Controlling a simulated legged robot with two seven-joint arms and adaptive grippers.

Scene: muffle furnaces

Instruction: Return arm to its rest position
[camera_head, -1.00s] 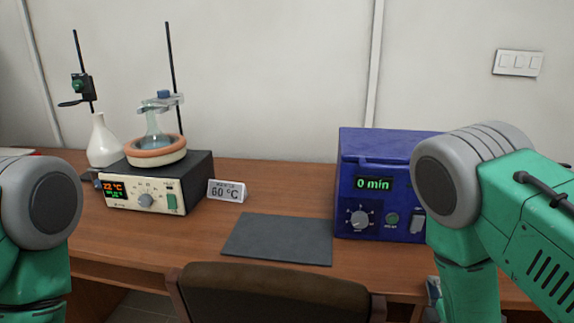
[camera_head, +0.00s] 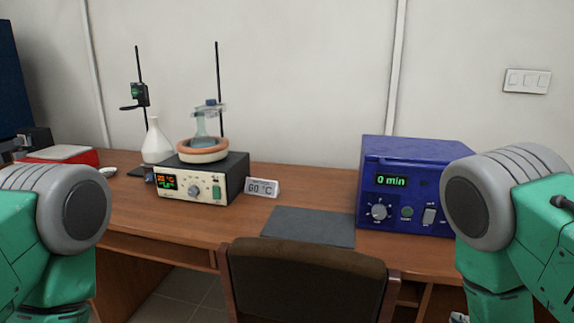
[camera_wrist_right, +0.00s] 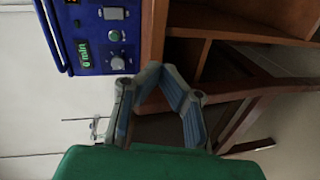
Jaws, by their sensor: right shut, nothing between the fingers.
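My right arm comes in at the right edge of the head view, and only a small part of my right gripper (camera_head: 458,317) shows at the bottom edge. In the right wrist view my right gripper (camera_wrist_right: 150,76) is shut and empty, with its blue-grey fingers in front of the wooden desk. My left arm shows at the left of the head view, bent downward; its gripper is out of the frame. Both arms are in front of the desk (camera_head: 150,222), and neither is seen touching anything.
A brown chair (camera_head: 300,285) stands at the desk between my arms. On the desk are a blue furnace (camera_head: 405,165) reading 0 min, a heater with a flask (camera_head: 200,190), a 60 °C sign (camera_head: 263,188), a dark mat (camera_head: 310,226) and a white flask (camera_head: 157,145).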

